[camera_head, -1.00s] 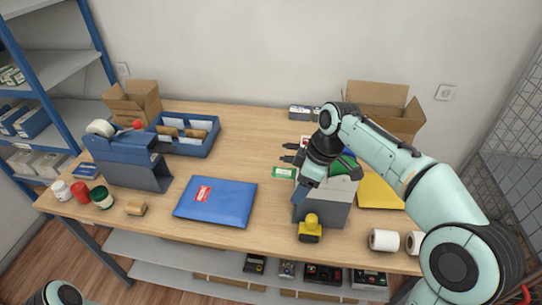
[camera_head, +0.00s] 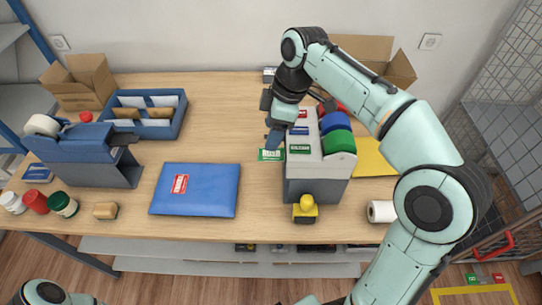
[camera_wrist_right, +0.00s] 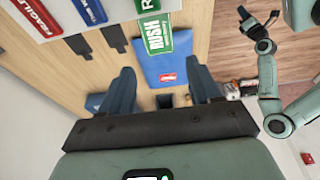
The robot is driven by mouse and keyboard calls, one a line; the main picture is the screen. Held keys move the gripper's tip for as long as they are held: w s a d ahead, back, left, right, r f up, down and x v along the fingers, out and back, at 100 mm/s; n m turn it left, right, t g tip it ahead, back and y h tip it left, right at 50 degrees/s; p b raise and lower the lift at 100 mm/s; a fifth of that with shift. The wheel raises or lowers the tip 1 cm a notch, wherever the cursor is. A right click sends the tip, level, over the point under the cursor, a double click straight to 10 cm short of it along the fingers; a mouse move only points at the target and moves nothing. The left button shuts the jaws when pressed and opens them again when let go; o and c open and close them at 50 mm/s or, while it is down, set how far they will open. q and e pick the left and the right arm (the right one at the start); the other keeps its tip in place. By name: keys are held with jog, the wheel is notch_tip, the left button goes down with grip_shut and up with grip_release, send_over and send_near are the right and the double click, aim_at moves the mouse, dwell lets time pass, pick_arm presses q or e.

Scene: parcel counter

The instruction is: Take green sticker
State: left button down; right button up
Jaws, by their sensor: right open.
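My right gripper (camera_head: 272,122) is open and empty, left of the dispenser top and behind the sticker in the head view. Its spread fingers show in the right wrist view (camera_wrist_right: 163,85). Whether it touches anything is unclear. Another green label (camera_head: 299,149) is on the dispenser, with a blue label (camera_head: 299,131) and a red one behind it.
A blue parcel (camera_head: 197,189) lies left of the sticker. Blue, green and red rolls (camera_head: 337,132) sit on the dispenser. A yellow-topped stamp (camera_head: 305,208) stands in front, and a yellow envelope (camera_head: 371,157) lies right. Bare tabletop (camera_head: 220,110) lies behind the parcel.

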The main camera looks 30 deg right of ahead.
aim_at(267, 154)
jog(key=x, duration=0.1)
jog(key=b+x, duration=0.1)
jog(key=x, duration=0.1)
jog(key=b+x, duration=0.1)
jog(key=shift+s+d+f, duration=0.2)
jog(key=shift+d+f, duration=0.1)
pick_arm(q)
jog(key=s+f+b, duration=0.1)
jog(key=s+f, duration=0.2)
jog(key=f, duration=0.2)
jog(key=shift+s, duration=0.25)
pick_arm(e)
jog(key=shift+x, duration=1.35)
jog(key=shift+w, duration=0.15)
jog(key=c, duration=0.5)
